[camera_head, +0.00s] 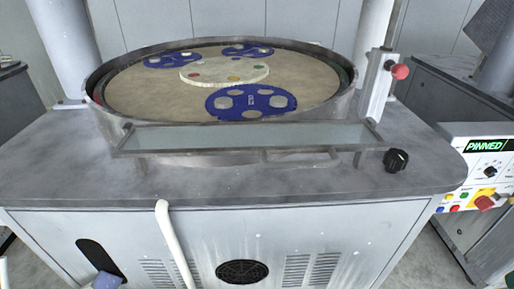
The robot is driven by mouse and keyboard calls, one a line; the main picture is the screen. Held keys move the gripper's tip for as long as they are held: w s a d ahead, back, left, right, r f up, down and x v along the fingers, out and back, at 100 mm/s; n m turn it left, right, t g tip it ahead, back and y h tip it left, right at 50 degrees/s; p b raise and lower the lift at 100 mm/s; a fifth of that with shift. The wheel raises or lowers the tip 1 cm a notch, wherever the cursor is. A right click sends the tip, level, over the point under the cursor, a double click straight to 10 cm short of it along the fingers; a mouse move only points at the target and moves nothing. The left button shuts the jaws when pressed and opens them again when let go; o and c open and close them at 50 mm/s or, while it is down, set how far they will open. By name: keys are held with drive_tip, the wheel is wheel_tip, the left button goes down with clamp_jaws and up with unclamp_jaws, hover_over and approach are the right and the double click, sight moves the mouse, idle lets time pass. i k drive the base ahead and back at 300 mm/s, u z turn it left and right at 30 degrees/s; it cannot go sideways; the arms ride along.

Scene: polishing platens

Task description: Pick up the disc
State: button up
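A round polishing platen (140,95) with a tan surface sits inside a raised metal rim. Three blue carriers lie on it: one at the front (250,112), one at the back left (167,63) and one at the back right (234,50). Small grey discs sit on them; on the front carrier one is at the left (224,102) and one at the right (278,101). A pale round plate (222,71) with coloured dots lies in the middle. Which disc the task means cannot be told. My gripper is not in view.
A narrow glass-like panel (250,137) crosses the rim's front. A red knob (400,72) on a post stands at the right, with a black knob (397,160) below. A white pipe (172,240) runs down the cabinet front. A control panel (485,168) stands far right.

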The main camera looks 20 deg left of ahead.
sight(278, 101)
drive_tip(key=u, duration=1.15)
